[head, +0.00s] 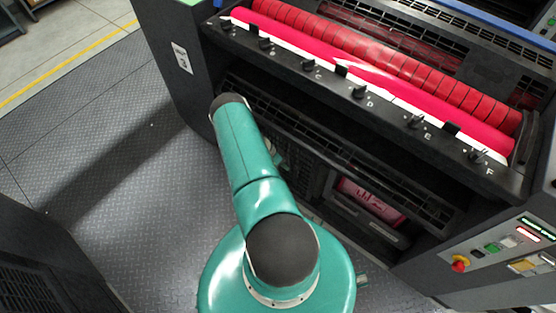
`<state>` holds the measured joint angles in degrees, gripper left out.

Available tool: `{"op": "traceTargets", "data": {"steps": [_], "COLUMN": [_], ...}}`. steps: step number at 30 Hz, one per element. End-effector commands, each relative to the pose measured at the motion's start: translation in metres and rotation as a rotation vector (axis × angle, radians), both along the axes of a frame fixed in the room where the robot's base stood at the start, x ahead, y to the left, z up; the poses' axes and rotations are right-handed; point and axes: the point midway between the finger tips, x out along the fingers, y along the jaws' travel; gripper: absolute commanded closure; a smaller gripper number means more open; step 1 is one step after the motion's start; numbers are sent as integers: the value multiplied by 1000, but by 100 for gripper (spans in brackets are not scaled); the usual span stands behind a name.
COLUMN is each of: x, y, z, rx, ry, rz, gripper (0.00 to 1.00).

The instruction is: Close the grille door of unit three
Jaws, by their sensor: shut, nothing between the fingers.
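The unit has a white plate marked 3 (182,58) on its dark side panel. Its long black grille door (432,212) runs along the front below the row of lettered keys. The door stands tilted out from the unit, with a dark opening below it. My green arm reaches up to the unit's front and covers the left-middle part of the door.
Red rollers (400,75) lie above the lettered ink keys (358,91). A pink-lit tray (370,198) shows in the lower opening. A control panel with a red button (460,264) stands at lower right. The chequered metal floor (130,190) at left is clear; a dark cabinet (40,270) stands lower left.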

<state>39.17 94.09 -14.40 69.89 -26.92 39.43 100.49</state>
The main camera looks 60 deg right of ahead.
Motion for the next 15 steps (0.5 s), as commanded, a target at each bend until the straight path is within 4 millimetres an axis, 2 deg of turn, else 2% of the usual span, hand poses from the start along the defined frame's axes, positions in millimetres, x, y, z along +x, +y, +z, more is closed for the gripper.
{"op": "traceTargets", "data": {"steps": [6,15], "x": [-22,-29], "y": [9,12], "z": [3,3], "rx": [-1,-1], "ry": [0,-1], "rz": [0,1], "gripper": [100,100]}}
